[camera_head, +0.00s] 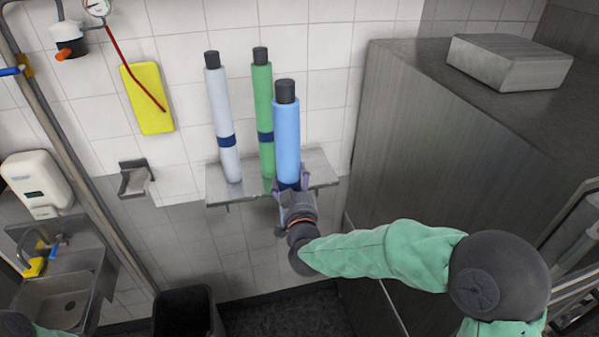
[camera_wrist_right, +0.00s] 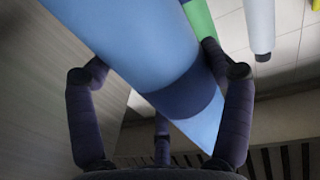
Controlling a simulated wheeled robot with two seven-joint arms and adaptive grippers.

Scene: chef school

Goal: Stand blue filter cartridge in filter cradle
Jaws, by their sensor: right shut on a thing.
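The blue filter cartridge (camera_head: 286,135), with a dark cap and a dark blue band, is upright at the right part of a steel wall shelf (camera_head: 322,170). My right gripper (camera_head: 290,192) is shut on it near its lower end. In the wrist view the fingers (camera_wrist_right: 160,95) lie on both sides of the blue cartridge (camera_wrist_right: 150,50) near its band. The gripper hides its foot in the head view, so I cannot tell whether it touches the shelf. A small metal bracket (camera_head: 135,179), possibly the filter cradle, is on the wall to the left. My left gripper is out of view.
A green cartridge (camera_head: 263,110) stands close behind and left of the blue one, and a white cartridge (camera_head: 221,115) stands further left. A large steel cabinet (camera_head: 420,130) is close on the right. A sink (camera_head: 65,300) and a dark bin (camera_head: 187,312) are below left.

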